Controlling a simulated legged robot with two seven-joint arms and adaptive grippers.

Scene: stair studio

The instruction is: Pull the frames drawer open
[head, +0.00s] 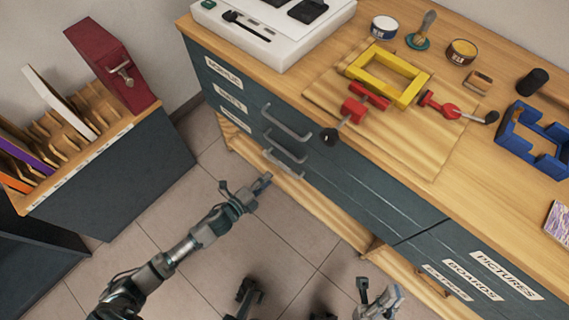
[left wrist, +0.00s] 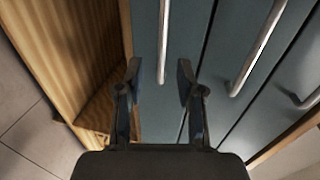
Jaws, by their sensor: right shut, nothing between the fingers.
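The grey drawer stack at the left of the cabinet has three bar handles and white labels too small to read surely, so I cannot tell which label says frames. The lowest handle (head: 283,166) is just above and right of my left gripper (head: 262,184). In the left wrist view, the left gripper (left wrist: 160,82) is open, and the nearest drawer handle (left wrist: 164,40) shows between its fingertips, apart from both. The drawers look shut. My right gripper (head: 378,300) is shut and empty at the bottom of the head view, away from the handles.
The middle handle (head: 284,147) and the top handle (head: 287,122) are close above. The wooden worktop (head: 440,165) carries a yellow frame (head: 388,75), red clamps and tins. A slotted rack (head: 100,175) with a red box (head: 112,65) stands at left. Tiled floor between is clear.

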